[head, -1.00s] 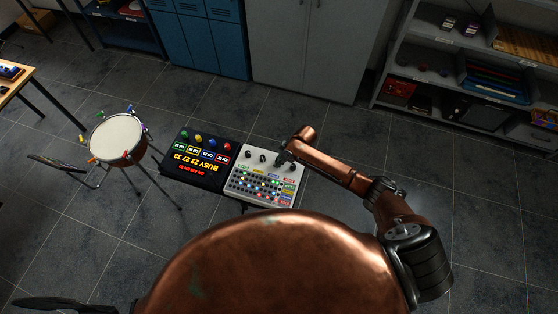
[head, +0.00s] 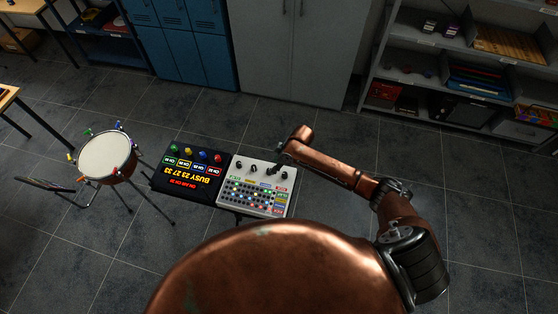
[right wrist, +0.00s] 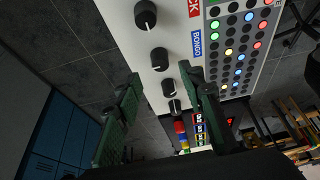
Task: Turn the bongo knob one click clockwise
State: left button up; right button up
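A light grey drum machine (head: 238,198) stands beside a black panel, with a row of black knobs and a grid of lit pads. In the right wrist view, the bongo knob (right wrist: 159,59) is black with a pale pointer line, level with the blue BONGO label (right wrist: 197,43). It is second from the top of that view. My right gripper (head: 283,150) is above the knob row in the head view. In the right wrist view my right gripper (right wrist: 160,73) has its fingers apart, with nothing gripped; the bongo knob lies just beyond the fingertips. My left gripper is not in view.
A black panel (head: 160,184) with coloured knobs and lit text adjoins the drum machine's left side. A drum (head: 106,157) on a stand is further left. A grey shelf (head: 432,84) and cabinets are behind. Open floor lies between.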

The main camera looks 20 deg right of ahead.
jog(key=v, duration=0.6)
jog(key=shift+a, duration=0.1)
dwell(0.3)
